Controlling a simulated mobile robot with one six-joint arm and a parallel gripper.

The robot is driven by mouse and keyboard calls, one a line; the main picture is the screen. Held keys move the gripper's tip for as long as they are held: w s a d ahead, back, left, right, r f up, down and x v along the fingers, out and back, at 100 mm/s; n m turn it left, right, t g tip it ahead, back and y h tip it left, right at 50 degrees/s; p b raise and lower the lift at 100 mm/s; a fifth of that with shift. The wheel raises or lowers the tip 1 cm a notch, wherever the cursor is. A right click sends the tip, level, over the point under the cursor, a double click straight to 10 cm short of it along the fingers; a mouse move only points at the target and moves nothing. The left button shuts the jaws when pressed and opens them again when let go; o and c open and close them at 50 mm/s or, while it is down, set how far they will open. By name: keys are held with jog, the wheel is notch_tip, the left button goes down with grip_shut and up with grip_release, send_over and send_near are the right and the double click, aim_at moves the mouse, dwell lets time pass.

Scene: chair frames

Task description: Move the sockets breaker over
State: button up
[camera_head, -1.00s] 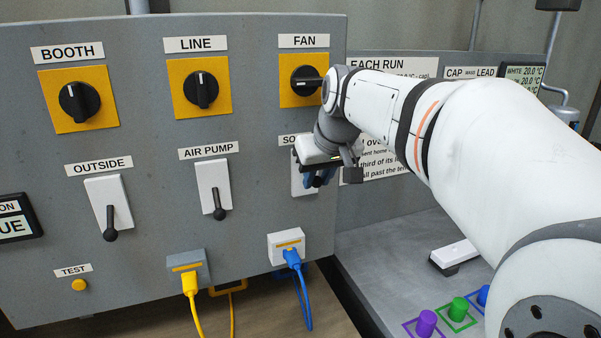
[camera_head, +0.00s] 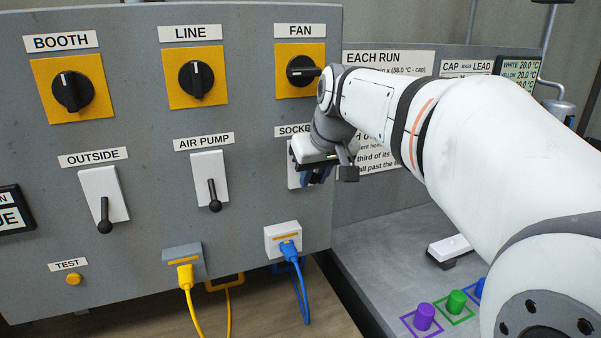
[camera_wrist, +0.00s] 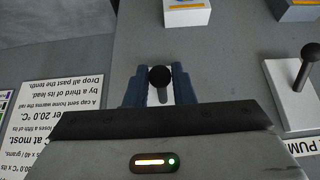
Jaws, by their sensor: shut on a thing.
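The sockets breaker (camera_head: 292,177) is a white plate under the partly covered SOCKETS label (camera_head: 293,130), at the right side of the grey panel. My gripper (camera_head: 316,175) is in front of it and hides most of it. In the wrist view, the blue fingers of my gripper (camera_wrist: 158,92) stand on both sides of the breaker's lever, whose round black knob (camera_wrist: 159,76) shows between them. My gripper is shut on this lever. The lever's exact tilt is hard to tell.
To the left are the AIR PUMP breaker (camera_head: 209,180) and OUTSIDE breaker (camera_head: 104,198), both with knobs down. The FAN dial (camera_head: 300,70) is just above my wrist. Blue (camera_head: 290,250) and yellow (camera_head: 186,275) plugs sit below. Coloured pegs stand on the right-hand bench (camera_head: 380,245).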

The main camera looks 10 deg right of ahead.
jog(key=shift+w+f+b, duration=0.15)
jog(key=shift+f+b, duration=0.35)
jog(key=shift+f, duration=0.45)
jog(key=shift+w+a+f+b, duration=0.1)
jog(key=shift+w+f+b, duration=0.35)
jog(key=shift+f, duration=0.15)
jog(key=o, duration=0.9)
jog(key=shift+c, duration=0.2)
jog(key=shift+r, duration=0.15)
